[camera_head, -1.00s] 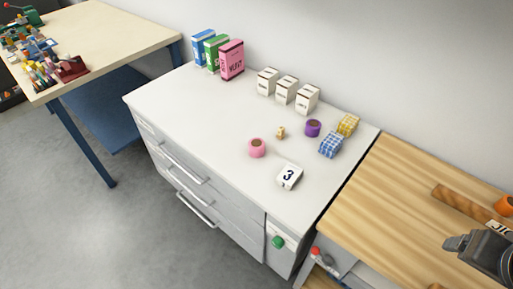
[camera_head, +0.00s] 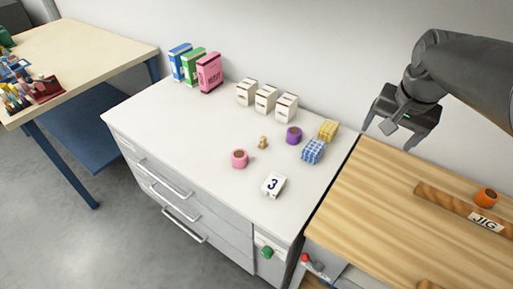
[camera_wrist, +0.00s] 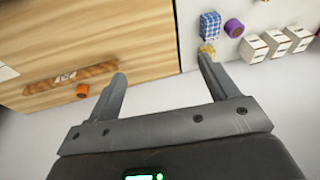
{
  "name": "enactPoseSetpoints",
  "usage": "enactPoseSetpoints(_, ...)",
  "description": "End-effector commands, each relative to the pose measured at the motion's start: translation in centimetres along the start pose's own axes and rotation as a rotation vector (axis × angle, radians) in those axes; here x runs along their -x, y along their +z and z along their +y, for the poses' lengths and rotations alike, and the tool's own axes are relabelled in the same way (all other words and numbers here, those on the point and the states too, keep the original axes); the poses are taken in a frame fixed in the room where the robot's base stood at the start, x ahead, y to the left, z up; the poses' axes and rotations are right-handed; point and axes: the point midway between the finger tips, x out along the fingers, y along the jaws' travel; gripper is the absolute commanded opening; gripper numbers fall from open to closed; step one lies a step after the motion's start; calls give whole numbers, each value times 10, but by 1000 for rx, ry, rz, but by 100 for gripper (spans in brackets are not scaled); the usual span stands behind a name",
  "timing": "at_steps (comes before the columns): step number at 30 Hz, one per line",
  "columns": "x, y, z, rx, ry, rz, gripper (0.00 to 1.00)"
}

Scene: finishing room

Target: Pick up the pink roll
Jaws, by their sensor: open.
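The pink roll (camera_head: 239,159) stands on the white cabinet top (camera_head: 190,136), towards its front edge, with a brown core showing on top. It does not show in the wrist view. My gripper (camera_head: 396,132) is above the back of the wooden bench, well to the right of the pink roll. In the wrist view my gripper (camera_wrist: 162,80) is open, with nothing between its fingers.
Near the pink roll stand a small tan piece (camera_head: 263,143), a purple roll (camera_head: 293,136), a blue checked block (camera_head: 312,151), a yellow block (camera_head: 328,130) and a "3" block (camera_head: 273,185). White boxes (camera_head: 265,98) stand behind. The cabinet's left front is clear.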

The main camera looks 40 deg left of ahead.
Motion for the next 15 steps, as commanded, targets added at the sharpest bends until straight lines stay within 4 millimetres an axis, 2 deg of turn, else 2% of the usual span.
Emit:
enactPoseSetpoints(1,-10,-8,-21,9,-2,-20,79)
enactPoseSetpoints(7,-50,-29,-98,20,1,-84,79)
enactPoseSetpoints(11,-81,-32,-151,28,10,-124,79)
enactPoseSetpoints(15,-117,-25,-209,39,25,-164,79)
